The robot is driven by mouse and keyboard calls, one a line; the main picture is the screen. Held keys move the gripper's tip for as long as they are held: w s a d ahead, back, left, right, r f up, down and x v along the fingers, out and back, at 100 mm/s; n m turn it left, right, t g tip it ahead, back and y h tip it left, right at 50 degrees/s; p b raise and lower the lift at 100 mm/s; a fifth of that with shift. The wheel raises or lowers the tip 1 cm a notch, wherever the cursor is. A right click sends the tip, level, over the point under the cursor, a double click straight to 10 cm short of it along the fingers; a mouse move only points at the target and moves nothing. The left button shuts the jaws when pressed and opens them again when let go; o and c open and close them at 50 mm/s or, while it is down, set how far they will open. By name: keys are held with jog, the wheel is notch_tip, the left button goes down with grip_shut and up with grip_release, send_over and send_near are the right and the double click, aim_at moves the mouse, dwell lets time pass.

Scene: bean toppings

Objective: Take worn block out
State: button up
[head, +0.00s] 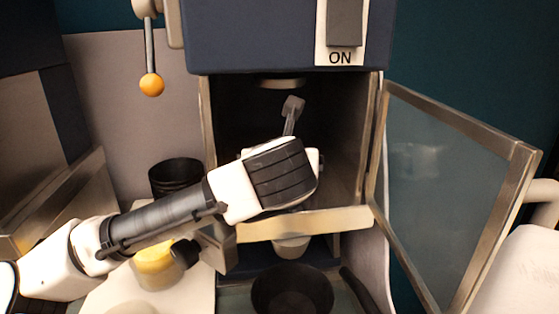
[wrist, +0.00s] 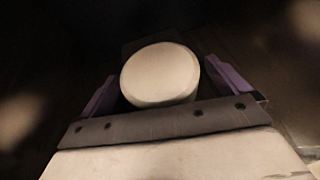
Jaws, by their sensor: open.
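A pale, round, flat-faced block (wrist: 160,73), likely the worn block, shows in the wrist view. My gripper (wrist: 162,69) is open, with one purple finger on each side of the block. I cannot tell whether the fingers touch it. In the head view my arm reaches into the open compartment (head: 235,120) of a dark blue machine (head: 260,35). My wrist hides the block and most of the gripper there.
The glass door (head: 450,190) stands open on the right. A pale ledge (head: 340,221) runs along the compartment's lower front. A dark bowl (head: 292,291) sits below it. A dark cup (head: 176,178) and a yellow object (head: 155,264) stand left. An orange-knobbed lever (head: 152,84) hangs upper left.

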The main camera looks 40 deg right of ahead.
jog(key=c, duration=1.1)
jog(key=shift+c, duration=0.2)
jog(key=shift+r, duration=0.2)
